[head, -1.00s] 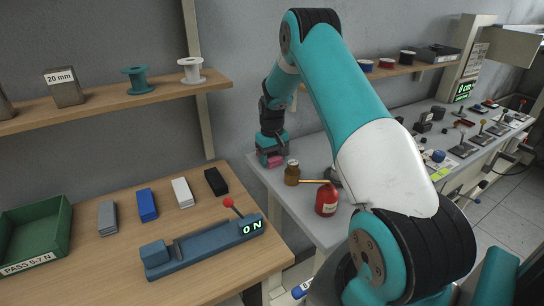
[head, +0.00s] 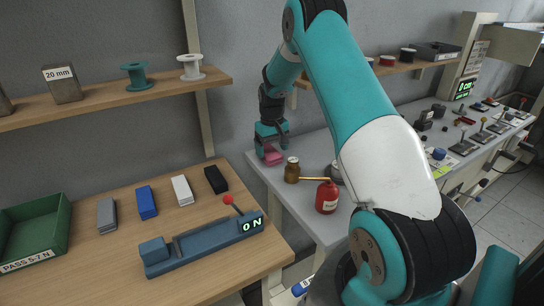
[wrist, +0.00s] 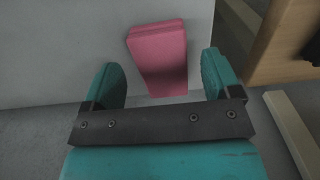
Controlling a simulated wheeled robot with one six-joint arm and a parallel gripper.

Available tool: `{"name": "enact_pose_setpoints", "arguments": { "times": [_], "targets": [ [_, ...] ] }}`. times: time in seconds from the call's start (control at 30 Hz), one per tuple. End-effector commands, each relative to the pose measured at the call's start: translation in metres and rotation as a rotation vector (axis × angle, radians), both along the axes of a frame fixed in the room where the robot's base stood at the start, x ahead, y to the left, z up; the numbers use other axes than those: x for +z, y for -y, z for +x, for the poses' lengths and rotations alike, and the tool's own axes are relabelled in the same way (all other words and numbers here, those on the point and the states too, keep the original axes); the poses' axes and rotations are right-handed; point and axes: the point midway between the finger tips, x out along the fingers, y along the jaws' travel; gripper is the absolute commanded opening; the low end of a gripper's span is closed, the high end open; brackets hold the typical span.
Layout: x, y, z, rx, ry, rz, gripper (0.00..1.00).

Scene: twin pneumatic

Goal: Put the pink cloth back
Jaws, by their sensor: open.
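The pink cloth (head: 274,158) is a small folded block at the far left corner of the grey bench. In the wrist view the pink cloth (wrist: 160,55) shows whole, one end close to the bench edge. My gripper (head: 270,148) is just above the cloth. In the wrist view my gripper's (wrist: 160,75) two teal fingers are wide apart, one on either side of the cloth's lower end, with clear gaps. The cloth looks free of both fingers.
A wooden table (head: 110,260) at left holds a blue lever device (head: 200,247), several blocks and a green tray (head: 62,225).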

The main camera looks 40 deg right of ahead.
Motion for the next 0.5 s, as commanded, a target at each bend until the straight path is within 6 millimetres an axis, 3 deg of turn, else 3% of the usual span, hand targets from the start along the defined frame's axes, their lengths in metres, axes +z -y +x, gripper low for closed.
{"name": "enact_pose_setpoints", "arguments": {
  "times": [0.3,0.5],
  "targets": [
    [0.068,0.000,0.001,0.000,0.004,-0.002,0.83],
    [0.088,0.000,0.000,0.000,0.001,0.000,0.83]
  ]
}}
